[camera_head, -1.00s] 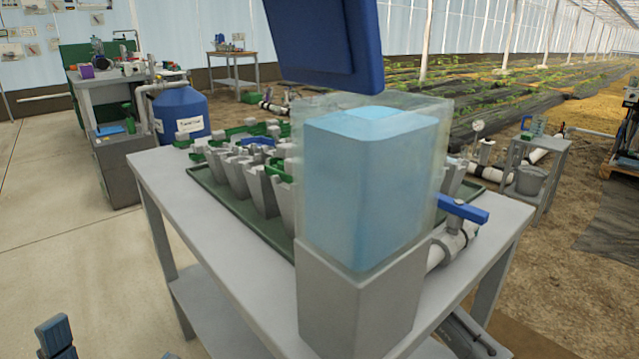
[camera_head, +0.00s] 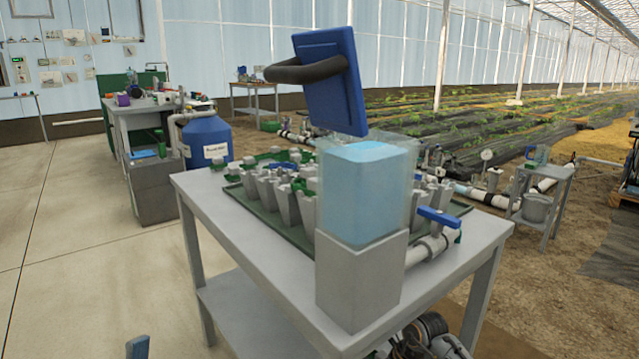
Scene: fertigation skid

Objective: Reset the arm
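A small blue fingertip (camera_head: 137,347) at the bottom left edge looks like part of my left gripper. The rest of that gripper is cut off, so its opening does not show. Dark and grey mechanical parts at the bottom, right of centre, look like part of my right arm. No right fingers show. A clear tank (camera_head: 365,195) holding pale blue liquid stands on a grey block (camera_head: 360,280) at the table's front corner. A blue lid (camera_head: 328,80) with a black handle (camera_head: 305,70) stands tilted up over the tank's back edge. No gripper is seen touching it.
The grey table (camera_head: 235,240) also carries a green tray (camera_head: 262,228) of grey pots and a pipe with a blue-handled valve (camera_head: 438,218). A blue barrel (camera_head: 208,140) and another bench stand at back left. Open floor lies at left.

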